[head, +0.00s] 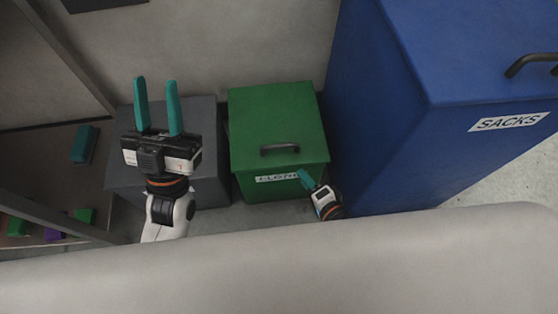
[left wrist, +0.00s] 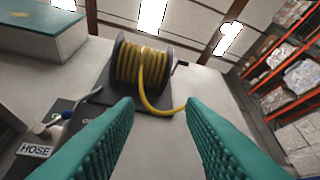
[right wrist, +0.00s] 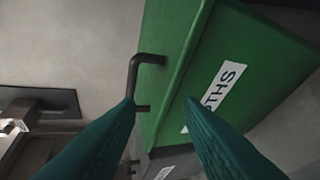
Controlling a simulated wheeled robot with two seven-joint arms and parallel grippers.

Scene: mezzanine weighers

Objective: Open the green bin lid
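The green bin (head: 285,192) stands on the floor between a grey bin and a blue bin. Its green lid (head: 277,115) looks shut, with a dark bar handle (head: 280,147) near the front edge. A white label, partly hidden by my right gripper, is on its front. My right gripper (head: 306,178) is at the bin's front, below and right of the handle. In the right wrist view its fingers (right wrist: 160,101) are apart and empty; the handle (right wrist: 133,75) is ahead, near the left fingertip. My left gripper (head: 157,80) is open and empty, over the grey bin.
The dark grey bin (head: 207,140) is left of the green one, and the tall blue SACKS bin (head: 385,110) is close on its right. A pale rounded surface (head: 300,260) spans the foreground. The left wrist view shows a yellow hose reel (left wrist: 140,65).

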